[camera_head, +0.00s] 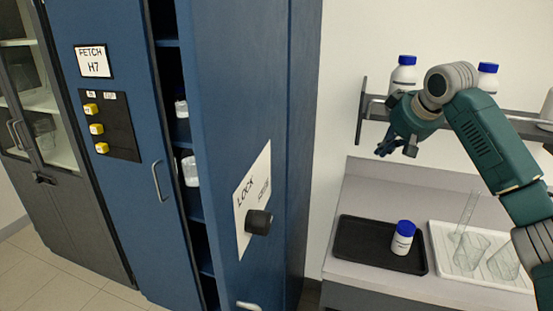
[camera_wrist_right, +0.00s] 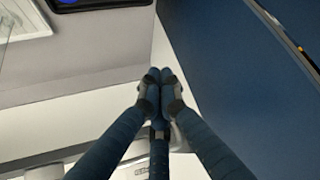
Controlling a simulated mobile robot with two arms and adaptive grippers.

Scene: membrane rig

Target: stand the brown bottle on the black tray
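No brown bottle shows in either view. The black tray (camera_head: 346,246) lies on the grey bench, and its edge shows at the top of the right wrist view (camera_wrist_right: 138,3). A white bottle with a blue cap (camera_head: 402,240) stands upright on the tray's right part. My right gripper (camera_head: 394,152) is above the bench, in front of the wall shelf, higher than the tray and apart from it. In the right wrist view its fingertips (camera_wrist_right: 159,78) meet with nothing visible between them. My left gripper is out of view.
A blue cabinet door (camera_head: 240,110) with a black knob (camera_head: 258,222) stands ajar left of the bench; white containers (camera_head: 190,170) show inside. Blue-capped bottles (camera_head: 403,75) stand on the wall shelf (camera_head: 510,124). A white tray (camera_head: 440,262) with clear glassware is right of the black tray.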

